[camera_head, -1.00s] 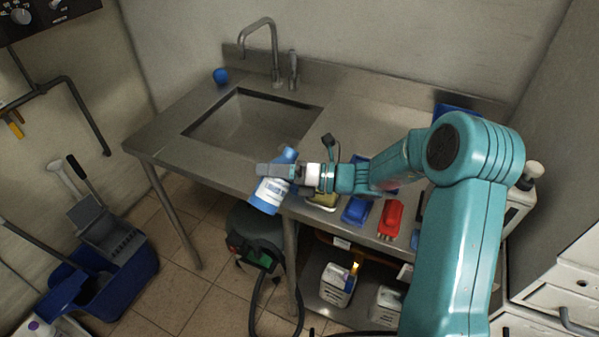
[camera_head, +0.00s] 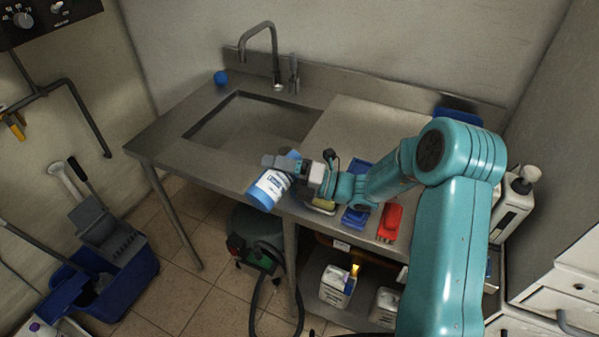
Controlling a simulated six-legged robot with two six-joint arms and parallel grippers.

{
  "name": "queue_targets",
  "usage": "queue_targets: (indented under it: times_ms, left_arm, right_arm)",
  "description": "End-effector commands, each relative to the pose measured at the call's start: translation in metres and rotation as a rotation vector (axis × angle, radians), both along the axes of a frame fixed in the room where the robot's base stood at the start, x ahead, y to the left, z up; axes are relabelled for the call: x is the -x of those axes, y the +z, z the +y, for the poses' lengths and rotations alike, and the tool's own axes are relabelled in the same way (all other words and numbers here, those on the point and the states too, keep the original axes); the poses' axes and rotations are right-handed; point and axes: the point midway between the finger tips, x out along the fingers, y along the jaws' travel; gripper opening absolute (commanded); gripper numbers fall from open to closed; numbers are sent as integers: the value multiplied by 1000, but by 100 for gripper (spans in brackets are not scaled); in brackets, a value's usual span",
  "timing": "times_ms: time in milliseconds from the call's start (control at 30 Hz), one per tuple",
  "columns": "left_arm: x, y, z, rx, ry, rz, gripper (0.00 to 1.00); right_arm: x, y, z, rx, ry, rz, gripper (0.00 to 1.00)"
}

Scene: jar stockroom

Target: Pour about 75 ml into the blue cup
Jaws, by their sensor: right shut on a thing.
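My right gripper (camera_head: 283,163) is shut on a blue bottle (camera_head: 268,189) with a white label. The bottle leans, its label end to the lower left and its other end to the upper right, partly hidden by the jaws. My left gripper is out of view.
The sink (camera_head: 250,122) with its tap (camera_head: 275,60) lies in the counter. Blue (camera_head: 355,217) and red (camera_head: 389,223) items sit near the front edge. White jugs (camera_head: 337,285) stand on the lower shelf. A blue mop bucket (camera_head: 120,275) stands at the left.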

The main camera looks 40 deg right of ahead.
Motion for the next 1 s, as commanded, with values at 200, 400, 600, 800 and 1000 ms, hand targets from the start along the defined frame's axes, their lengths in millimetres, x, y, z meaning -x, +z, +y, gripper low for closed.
queue_targets:
  times_ms: [200,400,600,800,1000]
  left_arm:
    - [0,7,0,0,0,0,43]
    - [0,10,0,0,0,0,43]
    - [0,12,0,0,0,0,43]
    - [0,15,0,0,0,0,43]
    - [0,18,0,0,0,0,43]
  right_arm:
    - [-1,3,-2,-33,0,10,35]
    - [-1,4,-3,-54,0,15,35]
    - [-1,5,-3,-70,-1,20,35]
    - [-1,6,-3,-88,-1,27,35]
    - [-1,8,-3,-105,-1,31,35]
